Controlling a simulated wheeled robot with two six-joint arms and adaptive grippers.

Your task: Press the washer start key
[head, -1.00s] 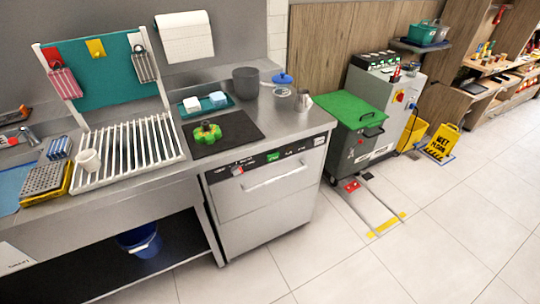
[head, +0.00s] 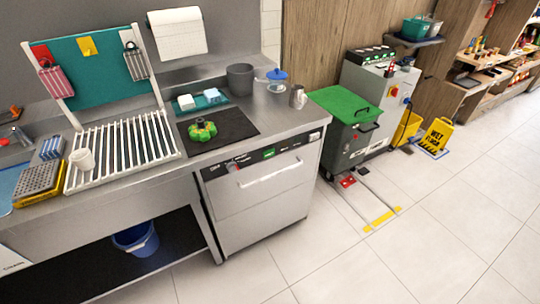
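The washer (head: 262,205) is a steel undercounter unit with a closed front door and a horizontal bar handle (head: 270,173). Its dark control strip (head: 290,149) runs along the top front edge. I cannot tell which mark is the start key. Neither of my grippers shows in the head view.
On the counter are a black mat (head: 228,124) with a green object (head: 202,130), a white slatted rack (head: 125,150), a grey pot (head: 240,79) and a metal jug (head: 298,97). Tiled floor before the washer is clear.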

